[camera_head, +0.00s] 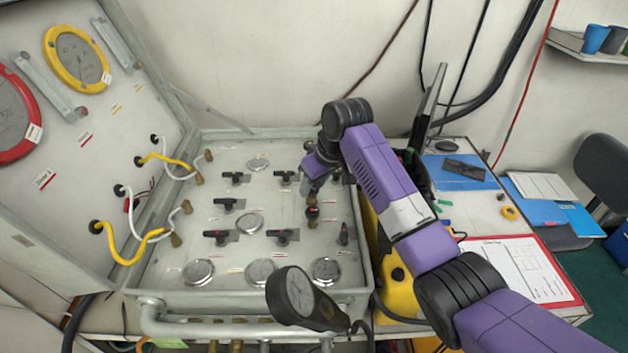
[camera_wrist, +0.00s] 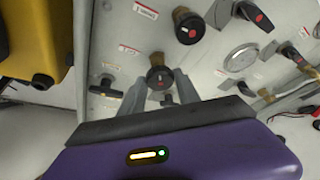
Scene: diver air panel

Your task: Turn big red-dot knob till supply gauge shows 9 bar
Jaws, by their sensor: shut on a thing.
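My gripper (camera_head: 312,188) reaches down onto the right part of the valve panel (camera_head: 190,240). In the wrist view its two grey fingers (camera_wrist: 158,88) are closed on either side of a dark round knob (camera_wrist: 160,77) with a red mark. In the head view my gripper hides this knob. A second black knob with a red dot (camera_wrist: 188,25), on a brass body, stands free beside it; it also shows in the head view (camera_head: 312,214). Large gauges on the lid are yellow-rimmed (camera_head: 76,58) and red-rimmed (camera_head: 14,115). I cannot tell which gauge is the supply gauge; no reading is legible.
Black lever valves (camera_head: 282,237) and small round gauges (camera_head: 260,272) surround the knobs. A black-cased gauge (camera_head: 300,295) stands up at the panel's front edge. Yellow and white hoses (camera_head: 125,258) join lid and panel at left. A desk with papers (camera_head: 510,265) lies right.

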